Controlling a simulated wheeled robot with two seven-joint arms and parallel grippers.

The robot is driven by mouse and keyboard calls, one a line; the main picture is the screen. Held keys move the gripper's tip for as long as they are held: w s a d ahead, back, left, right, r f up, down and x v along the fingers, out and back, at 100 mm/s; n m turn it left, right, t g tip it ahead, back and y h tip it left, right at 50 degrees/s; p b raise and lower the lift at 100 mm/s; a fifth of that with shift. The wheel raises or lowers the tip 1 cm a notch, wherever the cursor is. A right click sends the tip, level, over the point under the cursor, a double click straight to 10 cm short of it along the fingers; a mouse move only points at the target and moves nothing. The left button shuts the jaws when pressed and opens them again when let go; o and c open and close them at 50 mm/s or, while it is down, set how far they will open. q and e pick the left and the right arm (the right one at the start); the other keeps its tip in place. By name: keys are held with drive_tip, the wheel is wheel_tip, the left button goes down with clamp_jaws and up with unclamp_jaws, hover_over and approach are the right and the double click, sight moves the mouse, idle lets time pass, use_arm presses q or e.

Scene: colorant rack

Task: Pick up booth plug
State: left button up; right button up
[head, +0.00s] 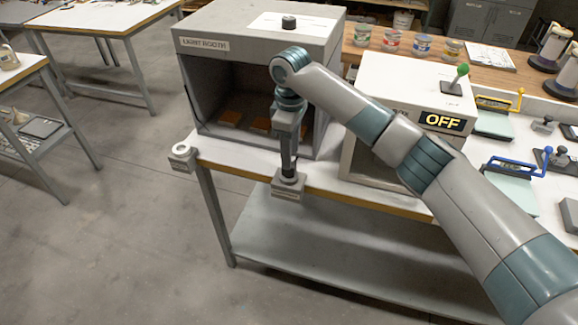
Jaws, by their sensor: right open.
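The light booth (258,45) is a grey open-fronted box on the white bench, its inside dark. Two small grey socket-like blocks sit on the bench's front edge: one at the left corner (182,158), with a round top and nothing in it, and one further right (287,189). My right gripper (289,172) points straight down over the right block, its dark fingers at the block's round top. It is open. I cannot make out the booth plug apart from the dark fingers, which may hide it. My left gripper is not in view.
Brown panels (230,117) lie inside the booth. Floor in front of the bench is clear.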

drive_tip(key=shift+f, duration=0.2)
drive_tip(key=shift+s+f+p, duration=0.1)
drive_tip(key=shift+f+p, duration=0.65)
drive_tip(key=shift+p, duration=0.1)
wheel_tip(320, 180, down, 3)
drive_tip(key=shift+p, duration=0.65)
drive_tip(key=shift+f, duration=0.35)
drive_tip(key=shift+c, duration=0.6)
clamp_jaws()
